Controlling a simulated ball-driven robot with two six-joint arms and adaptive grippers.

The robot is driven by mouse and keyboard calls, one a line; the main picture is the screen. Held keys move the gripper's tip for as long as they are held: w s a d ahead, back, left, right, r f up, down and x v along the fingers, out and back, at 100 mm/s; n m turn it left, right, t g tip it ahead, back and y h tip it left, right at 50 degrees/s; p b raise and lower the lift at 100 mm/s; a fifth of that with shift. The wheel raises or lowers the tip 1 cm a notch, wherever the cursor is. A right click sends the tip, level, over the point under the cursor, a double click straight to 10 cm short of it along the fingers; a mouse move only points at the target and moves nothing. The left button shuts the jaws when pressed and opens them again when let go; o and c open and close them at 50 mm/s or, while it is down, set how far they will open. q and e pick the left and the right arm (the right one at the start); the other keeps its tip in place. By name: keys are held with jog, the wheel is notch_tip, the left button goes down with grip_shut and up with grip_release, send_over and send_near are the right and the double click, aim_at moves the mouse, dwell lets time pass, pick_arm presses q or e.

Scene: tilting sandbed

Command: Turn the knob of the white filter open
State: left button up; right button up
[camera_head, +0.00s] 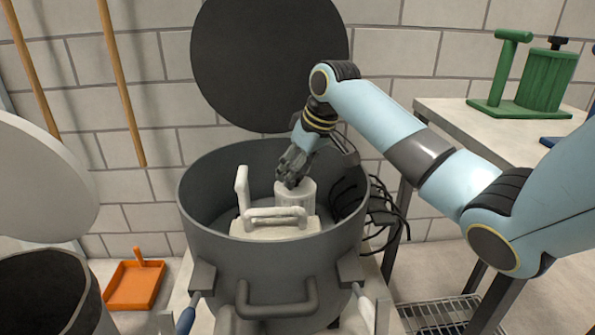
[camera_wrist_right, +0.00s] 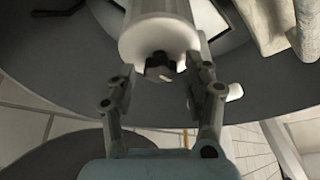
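The white filter (camera_head: 283,228) sits inside the large grey pot (camera_head: 270,258). It has a flat base, an upright bar at the left, a low handle in front and a ribbed white cylinder (camera_head: 297,196). In the right wrist view the cylinder (camera_wrist_right: 158,30) ends in a small dark knob (camera_wrist_right: 160,68). My right gripper (camera_head: 291,181) points down at the top of the cylinder. In the wrist view the right gripper (camera_wrist_right: 162,72) has its fingers apart, one on each side of the knob, with gaps visible. In the head view the gripper hides the knob. My left gripper is not in view.
The pot's wall surrounds the filter closely. Its round dark lid (camera_head: 268,65) stands up behind it. Black cables (camera_head: 378,205) hang at the right rim. A table (camera_head: 470,125) with green tools (camera_head: 545,80) stands right. An orange dustpan (camera_head: 135,284) lies at left.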

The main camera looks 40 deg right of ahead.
jog(key=c, duration=0.9)
